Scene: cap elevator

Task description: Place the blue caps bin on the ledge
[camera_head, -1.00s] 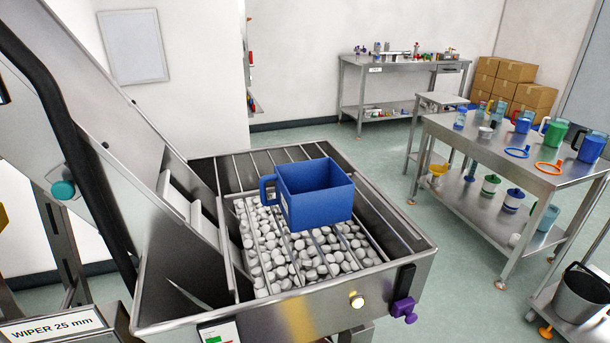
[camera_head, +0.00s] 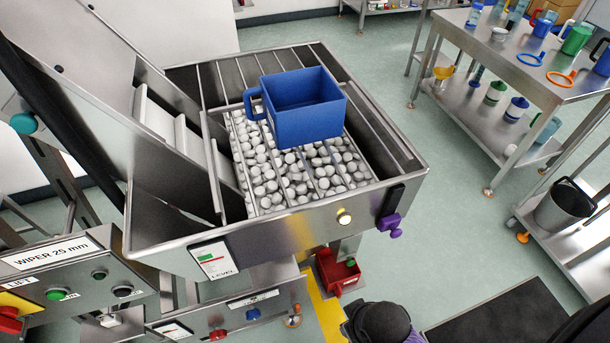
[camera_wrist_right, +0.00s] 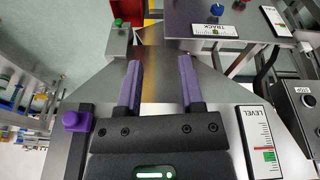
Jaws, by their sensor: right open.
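The blue caps bin (camera_head: 303,110), an open box with a handle on its left side, sits upright on the metal bars over the hopper (camera_head: 290,232). White caps (camera_head: 285,180) lie under the bars. I cannot tell for certain which edge is the ledge. My right gripper (camera_wrist_right: 158,84) is open and empty in the right wrist view, its purple fingers apart beside the hopper front, away from the bin. A dark part of my right arm shows at the bottom of the head view. My left gripper is not in view.
A purple knob (camera_head: 388,226) sticks out from the hopper's right front corner. A control panel (camera_head: 72,277) stands at lower left. A red box (camera_head: 338,273) is below the hopper. A steel table (camera_head: 505,62) with mugs and rings stands at right, with open floor before it.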

